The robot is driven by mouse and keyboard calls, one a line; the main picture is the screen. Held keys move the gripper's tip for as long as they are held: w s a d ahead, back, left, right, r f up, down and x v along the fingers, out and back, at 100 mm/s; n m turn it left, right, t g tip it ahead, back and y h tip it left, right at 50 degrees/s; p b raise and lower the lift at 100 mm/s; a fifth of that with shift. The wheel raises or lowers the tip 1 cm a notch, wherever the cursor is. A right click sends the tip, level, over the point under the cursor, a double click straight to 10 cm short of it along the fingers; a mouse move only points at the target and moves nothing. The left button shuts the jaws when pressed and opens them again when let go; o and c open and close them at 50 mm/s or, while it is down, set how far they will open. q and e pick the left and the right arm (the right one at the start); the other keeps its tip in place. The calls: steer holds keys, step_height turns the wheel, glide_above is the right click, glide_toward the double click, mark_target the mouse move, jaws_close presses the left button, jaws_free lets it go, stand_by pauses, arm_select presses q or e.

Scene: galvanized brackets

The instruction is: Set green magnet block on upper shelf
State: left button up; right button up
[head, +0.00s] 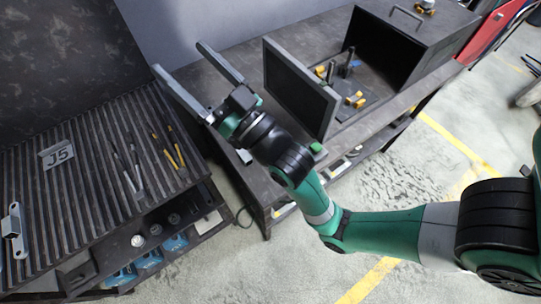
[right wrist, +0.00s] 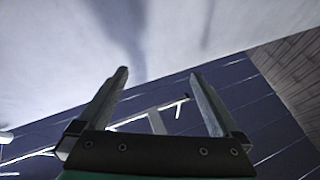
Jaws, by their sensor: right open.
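A small green block (head: 317,148), probably the magnet block, shows at the front edge of the dark workbench (head: 386,104), just beside my right arm; it is too small to make out fully. My right gripper (head: 178,57) is open and empty, raised toward the back wall, to the left of the open cabinet and well away from the green block. In the right wrist view its two fingers (right wrist: 160,85) stand wide apart with nothing between them. I cannot tell which surface is the upper shelf. My left gripper is not in view.
A dark cabinet (head: 433,42) stands on the bench with its door (head: 297,87) swung open; yellow and dark parts lie before its opening. A ribbed bench (head: 80,204) at left holds tools and a J5 plate (head: 57,154). Lower shelves hold several small items.

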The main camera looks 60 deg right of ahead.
steer(key=s+d+f+g+h+p, duration=0.15)
steer(key=s+f, duration=0.25)
steer(key=f, duration=0.4)
steer(key=s+d+f+m+g+p, duration=0.1)
steer(key=s+d+f+g+p, duration=0.15)
steer(key=f, duration=0.55)
steer(key=s+d+f+g+h+p, duration=0.1)
steer(key=s+d+f+g, duration=0.25)
steer(key=f, duration=0.45)
steer(key=s+f+g+p, duration=0.1)
steer(key=s+f+g, duration=0.3)
steer(key=s+f, duration=0.65)
steer(key=shift+m+t+y, duration=0.25)
steer(key=shift+m, duration=0.15)
steer(key=x, duration=0.4)
steer(key=shift+w+d+r, duration=0.1)
steer(key=shift+w+r, duration=0.2)
steer(key=shift+w, duration=0.15)
steer(key=b+x, duration=0.1)
steer(key=x, duration=0.3)
steer(key=shift+w+f+b, duration=0.1)
steer(key=shift+f+b, duration=0.25)
steer(key=shift+b, duration=0.05)
steer(key=shift+w+d+f, duration=0.1)
steer(key=shift+w+d, duration=0.1)
steer(key=shift+w, duration=0.2)
steer(key=shift+s, duration=0.1)
steer(key=shift+c, duration=0.3)
